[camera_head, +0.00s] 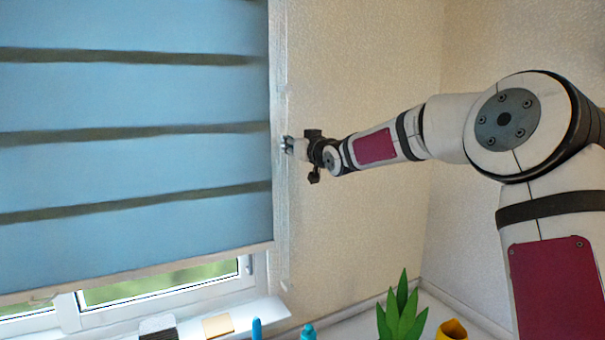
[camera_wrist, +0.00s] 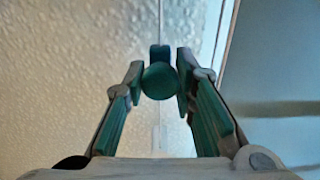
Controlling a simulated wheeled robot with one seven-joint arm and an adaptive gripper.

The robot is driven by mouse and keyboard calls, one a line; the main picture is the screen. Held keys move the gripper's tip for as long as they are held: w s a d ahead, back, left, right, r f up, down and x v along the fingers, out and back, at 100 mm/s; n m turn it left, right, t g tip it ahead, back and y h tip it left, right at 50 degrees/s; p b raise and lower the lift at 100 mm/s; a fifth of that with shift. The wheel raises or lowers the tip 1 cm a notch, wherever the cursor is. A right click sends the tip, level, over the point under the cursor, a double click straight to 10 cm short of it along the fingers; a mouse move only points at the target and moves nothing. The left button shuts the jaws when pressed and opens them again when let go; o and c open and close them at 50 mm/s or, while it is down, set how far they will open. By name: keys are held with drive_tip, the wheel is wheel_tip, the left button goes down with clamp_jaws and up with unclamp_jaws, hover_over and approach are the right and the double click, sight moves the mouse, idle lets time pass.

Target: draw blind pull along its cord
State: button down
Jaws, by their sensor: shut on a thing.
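The blind pull, a teal rounded knob (camera_wrist: 160,82), sits between the fingertips of my gripper (camera_wrist: 160,70) in the wrist view. My gripper is shut on it. The thin pale cord (camera_wrist: 161,22) runs upright behind the pull. In the head view my gripper (camera_head: 288,145) is at the right edge of the blue blind (camera_head: 130,98), beside the cord. The pull is too small and covered to make out there. The blind hangs low, with a gap of window below its bottom bar.
A window sill (camera_head: 262,313) lies under the blind. Along the bottom stand a green plant (camera_head: 403,318), a yellow pot (camera_head: 453,330), a teal bottle (camera_head: 307,332) and a blue item (camera_head: 257,328). The wall (camera_head: 350,60) right of the blind is bare.

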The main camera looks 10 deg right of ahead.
wheel_tip(320, 180, up, 6)
drive_tip(key=shift+a+r+p, duration=0.1)
drive_tip(key=shift+p, duration=0.2)
drive_tip(key=c, duration=1.3)
unclamp_jaws()
drive_tip(key=shift+f, duration=0.2)
drive_tip(key=shift+s, duration=0.1)
drive_tip(key=shift+s+d, duration=0.2)
drive_tip(key=v, duration=1.1)
drive_tip(key=shift+s, duration=0.2)
